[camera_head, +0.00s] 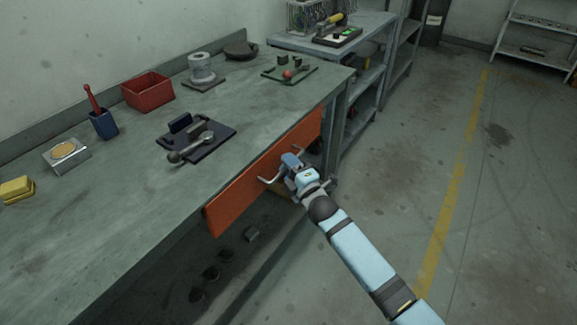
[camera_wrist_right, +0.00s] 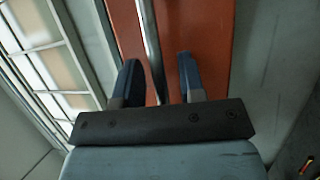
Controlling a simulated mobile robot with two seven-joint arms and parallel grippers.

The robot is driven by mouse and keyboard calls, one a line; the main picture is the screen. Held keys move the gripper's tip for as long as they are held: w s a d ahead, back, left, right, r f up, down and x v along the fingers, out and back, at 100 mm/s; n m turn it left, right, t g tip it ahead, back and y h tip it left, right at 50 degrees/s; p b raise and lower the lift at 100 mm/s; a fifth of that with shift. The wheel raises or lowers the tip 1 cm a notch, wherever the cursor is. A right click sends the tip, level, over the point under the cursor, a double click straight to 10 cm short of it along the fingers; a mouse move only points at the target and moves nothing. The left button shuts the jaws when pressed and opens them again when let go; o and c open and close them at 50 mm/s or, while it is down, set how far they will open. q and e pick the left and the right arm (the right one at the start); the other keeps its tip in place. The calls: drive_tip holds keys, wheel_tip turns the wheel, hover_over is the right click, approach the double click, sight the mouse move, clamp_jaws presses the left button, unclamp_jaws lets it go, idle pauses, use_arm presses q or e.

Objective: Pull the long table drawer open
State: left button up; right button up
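The long drawer has an orange-red front (camera_head: 240,192) under the table's front edge and looks shut or nearly so. A metal bar handle (camera_head: 268,180) stands out from it, partly hidden by my gripper. My right gripper (camera_head: 288,166) is at the middle of the handle. In the right wrist view, the orange front (camera_wrist_right: 208,35) fills the middle and the handle bar (camera_wrist_right: 149,40) runs between the two dark fingers (camera_wrist_right: 160,82). The fingers are apart, with a visible gap to the right of the bar. My left gripper is not in view.
The grey table (camera_head: 110,235) bears a red bin (camera_head: 147,91), a blue cup (camera_head: 103,124), a dark tray with a valve-like part (camera_head: 195,137) and other items. A metal shelf (camera_head: 375,60) stands beyond. The floor (camera_head: 490,200) to the right is clear.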

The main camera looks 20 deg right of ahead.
clamp_jaws()
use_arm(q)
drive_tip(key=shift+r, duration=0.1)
use_arm(e)
drive_tip(key=shift+s+d, duration=0.1)
use_arm(q)
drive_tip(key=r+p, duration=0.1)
drive_tip(key=p, duration=0.3)
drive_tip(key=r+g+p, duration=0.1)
drive_tip(key=p, duration=0.2)
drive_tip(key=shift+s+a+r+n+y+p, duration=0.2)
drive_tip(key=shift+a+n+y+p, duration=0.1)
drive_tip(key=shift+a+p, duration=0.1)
use_arm(e)
drive_tip(key=s+d, duration=1.4)
drive_tip(key=s, duration=0.4)
drive_tip(key=shift+s+d, duration=0.2)
drive_tip(key=shift+s, duration=0.1)
